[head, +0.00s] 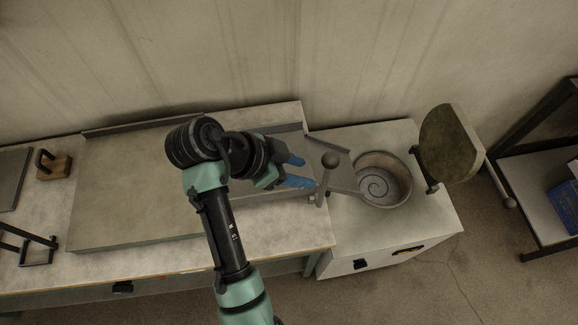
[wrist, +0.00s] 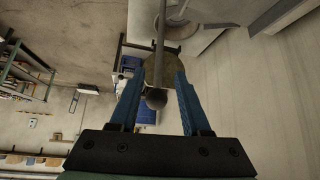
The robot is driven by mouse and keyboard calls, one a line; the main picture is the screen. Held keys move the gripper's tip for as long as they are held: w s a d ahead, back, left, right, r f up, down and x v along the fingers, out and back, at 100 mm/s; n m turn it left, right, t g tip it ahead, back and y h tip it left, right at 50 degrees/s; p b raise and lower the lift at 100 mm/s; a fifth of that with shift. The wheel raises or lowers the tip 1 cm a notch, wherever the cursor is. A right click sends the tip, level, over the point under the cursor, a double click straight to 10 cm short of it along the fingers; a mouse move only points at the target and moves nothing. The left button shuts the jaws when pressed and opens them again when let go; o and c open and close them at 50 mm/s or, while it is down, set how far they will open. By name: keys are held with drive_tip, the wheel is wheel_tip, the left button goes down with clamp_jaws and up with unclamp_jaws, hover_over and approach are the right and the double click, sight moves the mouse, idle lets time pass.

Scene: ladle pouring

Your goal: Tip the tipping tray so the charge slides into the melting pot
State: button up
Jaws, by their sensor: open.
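The tipping tray (head: 340,178) appears as a grey sheet with a raised rim, its narrow end against the melting pot. A lever with a dark ball knob (head: 329,160) stands over it. The melting pot (head: 401,168) is a round, thick-walled pan with a spiral inside. My gripper (head: 302,171) has blue fingers and is open, pointing right, with its tips just short of the knob. In the wrist view the knob (wrist: 156,99) and its rod appear between the open fingers (wrist: 160,68); I see no contact. I cannot make out the charge; my arm and gripper cover part of the tray.
A round lid (head: 448,143) stands tilted up right of the pot. A wide flat bench slab (head: 140,190) lies left, with a wooden block (head: 54,167) beyond it. A dark-framed shelf (head: 535,190) stands at far right. Open floor lies in front.

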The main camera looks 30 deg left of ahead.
drive_tip(key=shift+p+v, duration=0.4)
drive_tip(key=shift+v, duration=1.4)
